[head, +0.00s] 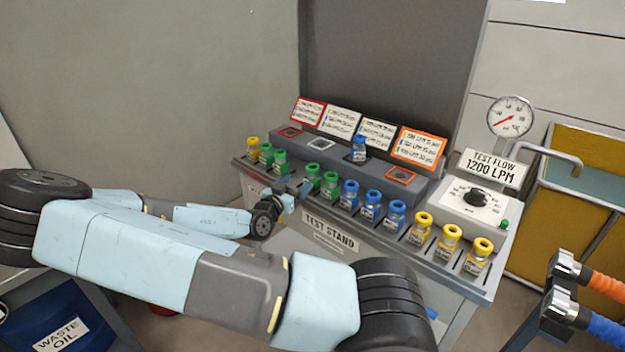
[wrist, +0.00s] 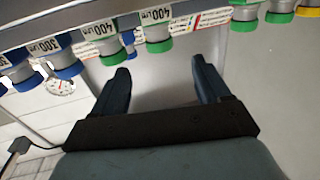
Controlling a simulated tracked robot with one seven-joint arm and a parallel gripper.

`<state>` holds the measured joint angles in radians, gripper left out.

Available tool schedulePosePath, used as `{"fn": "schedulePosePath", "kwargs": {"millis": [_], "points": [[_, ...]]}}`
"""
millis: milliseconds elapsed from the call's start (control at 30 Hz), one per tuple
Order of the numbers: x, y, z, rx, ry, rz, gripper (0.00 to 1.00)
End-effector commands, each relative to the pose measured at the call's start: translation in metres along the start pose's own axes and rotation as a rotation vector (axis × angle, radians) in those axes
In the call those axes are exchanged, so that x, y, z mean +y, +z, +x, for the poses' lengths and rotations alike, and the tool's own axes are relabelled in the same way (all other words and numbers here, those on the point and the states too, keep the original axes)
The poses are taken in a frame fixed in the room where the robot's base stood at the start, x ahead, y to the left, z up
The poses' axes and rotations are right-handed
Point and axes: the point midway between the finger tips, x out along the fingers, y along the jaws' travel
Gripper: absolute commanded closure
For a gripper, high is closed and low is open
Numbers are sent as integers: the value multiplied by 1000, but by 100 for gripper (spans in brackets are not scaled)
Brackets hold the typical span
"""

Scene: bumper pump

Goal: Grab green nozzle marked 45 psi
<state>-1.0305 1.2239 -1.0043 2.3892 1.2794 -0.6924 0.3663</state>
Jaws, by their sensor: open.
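Several green nozzles stand in the front row of the test stand, including a pair left of centre (head: 280,158) and a pair nearer the middle (head: 313,172). I cannot read a 45 psi mark on any of them. My gripper (head: 295,195) is at the front edge of the stand, by the middle green pair. In the wrist view my gripper (wrist: 162,68) is open and empty, its fingers spread. The picture is upside down there, and a green nozzle marked 400 (wrist: 157,30) lies just beyond the gap. Another green nozzle (wrist: 100,35) is to its left.
Blue nozzles (head: 371,205) and yellow nozzles (head: 449,236) continue the row to the right, close together. A single blue nozzle (head: 359,148) stands on the raised shelf (head: 330,150) among square sockets. A gauge (head: 509,116) and a dial panel (head: 475,200) are at the right.

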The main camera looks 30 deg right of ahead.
Motion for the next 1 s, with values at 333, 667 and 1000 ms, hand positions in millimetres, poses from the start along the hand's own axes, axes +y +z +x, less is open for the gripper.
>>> {"fn": "schedulePosePath", "kwargs": {"millis": [333, 667, 1000], "points": [[2, 0, 55, -2, 4, 1, 24], [1, 1, 78, -3, 1, 0, 24], [1, 3, 114, -3, 3, 0, 24]]}}
